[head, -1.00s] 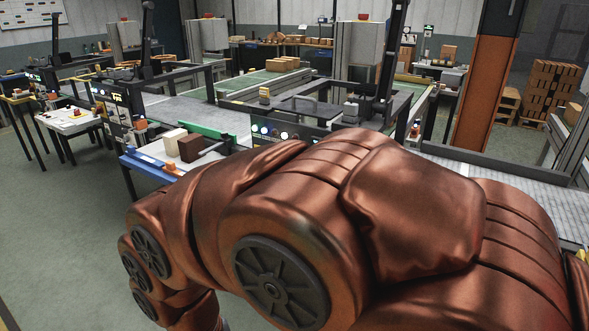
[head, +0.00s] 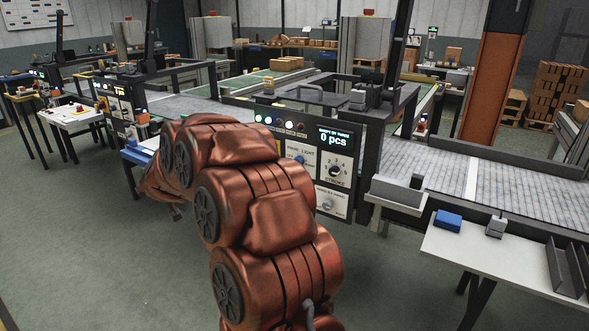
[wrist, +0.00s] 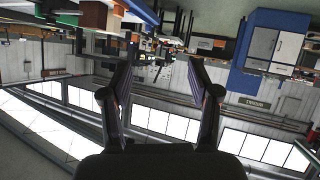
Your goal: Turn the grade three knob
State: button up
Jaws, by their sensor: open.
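A dark machine control panel (head: 345,150) faces me in the middle of the head view, with a lit display (head: 334,137) reading 0 pcs. Below the display is a round black knob (head: 335,171) with numbers around it and the label STROKE. A smaller knob (head: 299,158) sits left of it, and another (head: 327,204) sits lower. I cannot tell which is the grade three knob. My gripper (wrist: 161,85) is open and empty in the wrist view, its fingers wide apart. In the head view the gripper is hidden by my arm. No knob is clear in the wrist view.
A grey conveyor (head: 450,172) runs to the right of the panel. A white table (head: 485,262) with a blue block (head: 447,221) stands at the right front. A small blue-edged table (head: 137,157) is partly behind my arm. The green floor (head: 80,240) at left is clear.

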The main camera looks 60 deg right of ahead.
jog(key=s+d+f+m+g+h+b, duration=0.15)
jog(key=d+h, duration=0.25)
jog(key=d, duration=0.7)
jog(key=d+f+m+g+h+b, duration=0.1)
jog(key=d+f+m+h, duration=0.2)
jog(key=d, duration=0.9)
jog(key=s+d+f+m+g+h+b, duration=0.1)
jog(key=s+d+f+g+h, duration=0.2)
jog(key=s+d, duration=0.45)
jog(key=s+d+f+m+g+h+b, duration=0.1)
jog(key=s+d+f+m+g+h, duration=0.1)
jog(key=s+d+g+h, duration=0.35)
jog(key=s+d+y+p, duration=0.1)
jog(key=d, duration=0.9)
jog(key=shift+r+y, duration=0.25)
jog(key=shift+y, duration=0.1)
jog(key=c, duration=1.2)
